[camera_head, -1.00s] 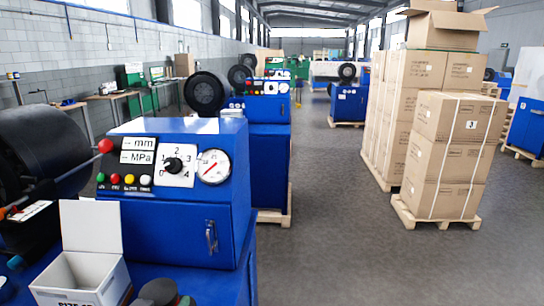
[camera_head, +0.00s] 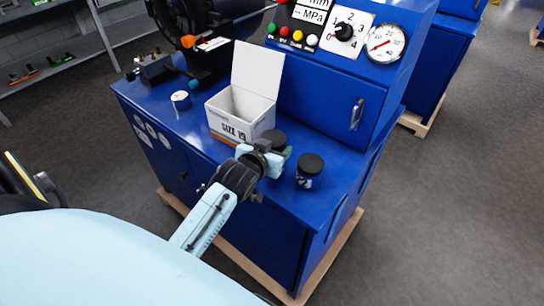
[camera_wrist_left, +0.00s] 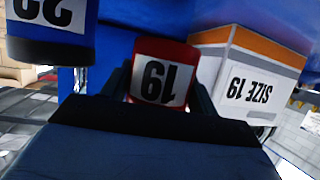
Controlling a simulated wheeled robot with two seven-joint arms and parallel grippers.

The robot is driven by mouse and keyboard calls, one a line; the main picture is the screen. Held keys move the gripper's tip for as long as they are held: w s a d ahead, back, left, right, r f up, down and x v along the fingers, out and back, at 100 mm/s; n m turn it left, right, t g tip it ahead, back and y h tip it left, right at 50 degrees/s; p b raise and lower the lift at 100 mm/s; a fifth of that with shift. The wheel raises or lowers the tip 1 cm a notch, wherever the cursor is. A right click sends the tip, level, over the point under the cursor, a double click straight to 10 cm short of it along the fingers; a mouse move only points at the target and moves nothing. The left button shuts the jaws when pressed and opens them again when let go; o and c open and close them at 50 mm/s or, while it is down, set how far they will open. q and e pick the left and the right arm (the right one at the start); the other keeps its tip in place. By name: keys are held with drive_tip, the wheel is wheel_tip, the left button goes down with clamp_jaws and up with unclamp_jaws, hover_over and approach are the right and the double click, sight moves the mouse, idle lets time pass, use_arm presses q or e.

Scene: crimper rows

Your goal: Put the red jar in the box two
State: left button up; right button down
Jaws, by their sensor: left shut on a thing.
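The red jar (camera_wrist_left: 166,72), with a white label reading 19, sits between the fingers of my left gripper (camera_wrist_left: 164,88) in the left wrist view, where it appears upside down. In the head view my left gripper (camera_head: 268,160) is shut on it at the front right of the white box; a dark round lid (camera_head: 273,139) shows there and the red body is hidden. The open white box (camera_head: 228,122), labelled SIZE 19, stands on the blue bench with its flap up. It also shows in the wrist view (camera_wrist_left: 210,75). No box marked two is visible. My right gripper is out of view.
A dark-lidded jar (camera_head: 309,173) stands on the bench right of my left gripper. A small blue and white cylinder (camera_head: 180,100) stands left of the box. The blue cabinet with gauge and knob (camera_head: 330,95) rises behind. Bare bench top (camera_head: 335,140) shows at right.

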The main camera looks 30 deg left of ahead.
use_arm(q)
drive_tip(key=shift+f+b, duration=0.3)
drive_tip(key=shift+f, duration=1.6)
drive_tip(key=shift+f, duration=0.15)
drive_tip(key=o, duration=1.5)
drive_tip(key=shift+f, duration=0.1)
drive_tip(key=shift+c, duration=0.2)
